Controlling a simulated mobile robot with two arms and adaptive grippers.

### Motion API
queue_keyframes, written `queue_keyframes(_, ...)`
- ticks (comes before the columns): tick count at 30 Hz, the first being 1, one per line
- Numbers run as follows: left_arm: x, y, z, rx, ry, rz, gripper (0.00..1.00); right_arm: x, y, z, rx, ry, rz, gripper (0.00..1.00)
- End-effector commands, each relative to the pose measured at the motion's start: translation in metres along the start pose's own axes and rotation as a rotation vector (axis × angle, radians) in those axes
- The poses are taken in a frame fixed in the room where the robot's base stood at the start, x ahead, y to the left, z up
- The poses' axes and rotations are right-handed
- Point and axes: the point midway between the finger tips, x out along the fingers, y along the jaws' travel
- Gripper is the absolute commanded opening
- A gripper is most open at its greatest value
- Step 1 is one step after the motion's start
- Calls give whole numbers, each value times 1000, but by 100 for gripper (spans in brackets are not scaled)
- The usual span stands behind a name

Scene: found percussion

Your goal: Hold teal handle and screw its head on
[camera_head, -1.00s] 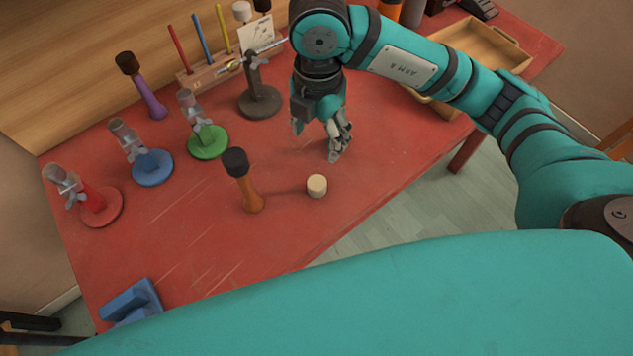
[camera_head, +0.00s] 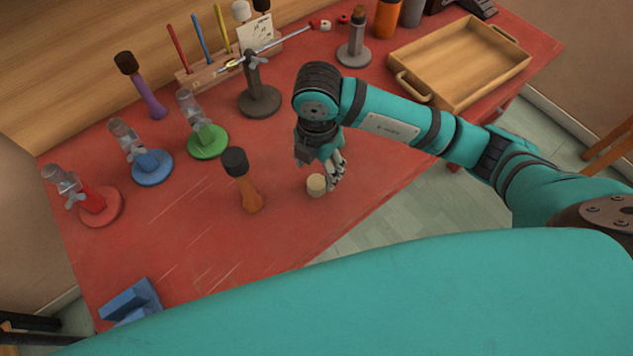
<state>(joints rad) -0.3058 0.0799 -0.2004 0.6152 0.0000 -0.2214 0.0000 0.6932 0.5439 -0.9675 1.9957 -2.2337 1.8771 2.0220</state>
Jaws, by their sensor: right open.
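A small cream cylinder (camera_head: 316,185), which looks like a loose mallet head, stands on the red table. My right gripper (camera_head: 327,172) is open, pointing down right beside and partly over it; I cannot tell whether a finger touches it. No teal handle can be made out in this view. An orange handle with a black head (camera_head: 250,197) stands, slightly tilted, to the left of the cream cylinder. A purple handle with a dark head (camera_head: 150,98) stands further back left. My left gripper is not in view.
Red (camera_head: 101,212), blue (camera_head: 153,168) and green (camera_head: 209,143) stands line the table's left side. A grey stand (camera_head: 259,100) carries a long rod. A wooden tray (camera_head: 465,92) is at the back right. A blue block (camera_head: 131,301) is at the front left.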

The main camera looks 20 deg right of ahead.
Motion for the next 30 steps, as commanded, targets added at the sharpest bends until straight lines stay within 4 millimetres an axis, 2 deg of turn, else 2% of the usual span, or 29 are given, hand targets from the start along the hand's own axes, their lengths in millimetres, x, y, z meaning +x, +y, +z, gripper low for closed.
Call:
queue_keyframes(6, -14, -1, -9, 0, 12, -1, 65, 28, -6, -3, 1, 2, -8, 65)
queue_keyframes(10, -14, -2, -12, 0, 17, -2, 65, 45, -5, -3, 1, 1, -5, 65)
queue_keyframes(22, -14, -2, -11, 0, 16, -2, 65, 50, -4, -3, -1, 1, -2, 65)
queue_keyframes(23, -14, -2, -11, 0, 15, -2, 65, 50, -4, -3, -1, 1, -2, 64)
queue_keyframes(30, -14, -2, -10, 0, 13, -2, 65, 50, -4, -3, 0, 1, -2, 33)
